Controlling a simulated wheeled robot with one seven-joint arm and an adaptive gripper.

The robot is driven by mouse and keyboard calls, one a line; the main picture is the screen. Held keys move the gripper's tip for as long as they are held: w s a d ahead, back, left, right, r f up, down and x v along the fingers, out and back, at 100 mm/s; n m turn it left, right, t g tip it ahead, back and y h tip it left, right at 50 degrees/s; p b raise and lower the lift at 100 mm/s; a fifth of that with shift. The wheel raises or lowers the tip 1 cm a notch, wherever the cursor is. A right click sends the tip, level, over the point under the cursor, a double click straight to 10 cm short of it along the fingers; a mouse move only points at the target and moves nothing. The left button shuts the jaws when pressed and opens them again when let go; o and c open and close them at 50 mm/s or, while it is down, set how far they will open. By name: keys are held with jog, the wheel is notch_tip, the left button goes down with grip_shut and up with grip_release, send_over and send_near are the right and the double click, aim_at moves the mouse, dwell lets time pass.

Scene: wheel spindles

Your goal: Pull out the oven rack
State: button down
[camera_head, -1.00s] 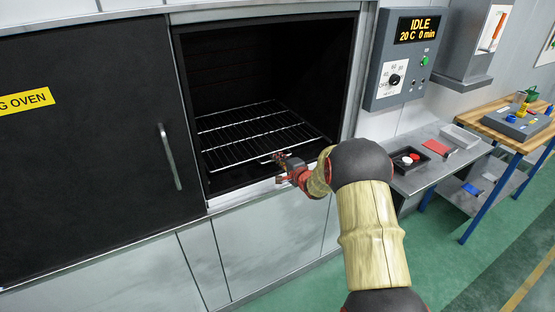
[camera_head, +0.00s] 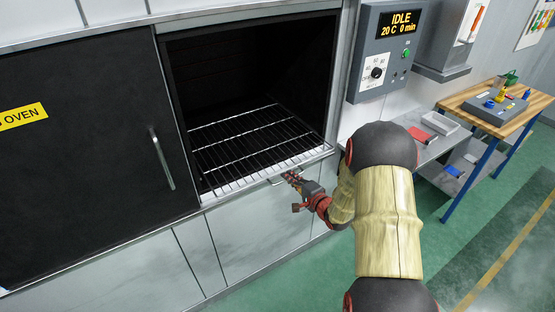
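The oven rack (camera_head: 245,146) is a silver wire grid lying level inside the dark open oven (camera_head: 235,75). Its front edge reaches the oven's front sill, and a small handle loop (camera_head: 273,181) sticks out in front, over the sill. My gripper (camera_head: 286,178) is at this handle, low in front of the right part of the opening. Its fingers appear closed around the handle, though they are small and partly hidden in this view. The oven door (camera_head: 85,150), black with a vertical handle, is slid to the left of the opening.
A control box (camera_head: 389,50) reading IDLE, 20 C, 0 min hangs right of the opening. A grey metal bench (camera_head: 425,152) and a wooden-topped table (camera_head: 470,101) with several items stand further right. Green floor lies free in front of the oven.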

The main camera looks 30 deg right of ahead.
jog(key=f+p+v, duration=0.1)
jog(key=p+v, duration=0.1)
jog(key=v, duration=0.6)
jog(key=shift+s+f, duration=0.35)
jog(key=shift+f, duration=0.05)
jog(key=c, duration=2.1)
grip_release()
jog(key=shift+c, duration=0.2)
jog(key=shift+o, duration=0.5)
jog(key=v, duration=1.2)
jog(key=shift+w, duration=0.1)
